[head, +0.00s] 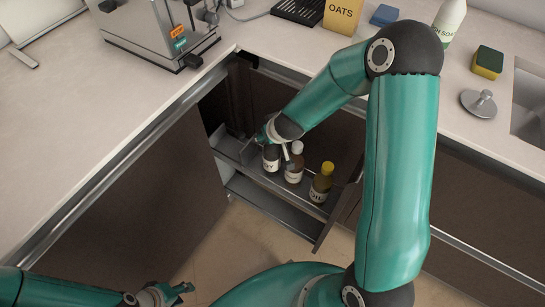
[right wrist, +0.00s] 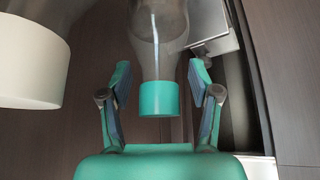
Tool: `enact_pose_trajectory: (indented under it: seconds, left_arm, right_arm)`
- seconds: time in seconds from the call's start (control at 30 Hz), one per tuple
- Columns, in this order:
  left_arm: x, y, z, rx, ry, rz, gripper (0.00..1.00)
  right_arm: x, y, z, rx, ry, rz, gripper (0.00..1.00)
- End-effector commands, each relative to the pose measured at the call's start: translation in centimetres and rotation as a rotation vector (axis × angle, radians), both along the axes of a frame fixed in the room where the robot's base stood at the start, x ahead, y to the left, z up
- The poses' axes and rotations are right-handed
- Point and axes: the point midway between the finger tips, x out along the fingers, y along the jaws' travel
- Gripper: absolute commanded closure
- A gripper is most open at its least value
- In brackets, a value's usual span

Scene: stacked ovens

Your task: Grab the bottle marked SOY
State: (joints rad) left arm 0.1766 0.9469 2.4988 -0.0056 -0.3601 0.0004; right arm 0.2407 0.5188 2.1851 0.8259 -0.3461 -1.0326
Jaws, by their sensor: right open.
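A dark bottle (head: 271,160) with a pale label ending in Y stands in the pull-out rack, at the left end of the row. Part of its label and its top are hidden by my right gripper (head: 275,142). My left gripper (head: 176,294) is open and empty at the lower left of the head view, far from the rack.
A white-capped bottle (head: 294,168) stands beside it; its white cap (right wrist: 30,62) is close by in the right wrist view. A yellow-capped OIL bottle (head: 320,184) is further right. The rack's metal rail (head: 270,190) runs along the front. The counter (head: 240,28) overhangs the rear.

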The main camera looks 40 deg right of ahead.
Motion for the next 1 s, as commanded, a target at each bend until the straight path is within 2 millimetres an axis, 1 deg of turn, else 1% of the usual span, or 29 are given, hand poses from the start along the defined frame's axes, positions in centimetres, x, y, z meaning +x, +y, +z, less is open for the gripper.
enact_pose_trajectory:
  seconds: [0.1, 0.13, 0.37, 0.4, 0.5, 1.0]
  left_arm:
    - [0.01, 0.01, 0.08, 0.000, 0.000, 0.000, 0.60]
    - [0.01, 0.01, 0.08, 0.000, 0.000, 0.000, 0.60]
    - [0.01, 0.01, 0.07, 0.000, 0.000, 0.000, 0.60]
    - [0.01, 0.01, 0.07, 0.000, 0.000, 0.000, 0.60]
    - [0.01, 0.01, 0.07, 0.000, 0.000, 0.000, 0.60]
    - [0.01, 0.00, 0.17, 0.000, 0.000, 0.000, 0.60]
  right_arm:
    - [-0.01, -0.02, 0.09, 0.000, 0.000, 0.000, 0.38]
    - [-0.02, -0.02, 0.08, 0.000, 0.000, 0.000, 0.41]
    - [-0.05, -0.03, 0.09, 0.000, 0.000, 0.000, 0.79]
    - [-0.05, -0.03, 0.08, 0.001, 0.000, -0.001, 0.86]
    - [-0.08, -0.02, 0.06, 0.001, 0.001, -0.001, 1.00]
    - [-0.15, -0.03, 0.15, 0.002, 0.003, -0.002, 1.00]
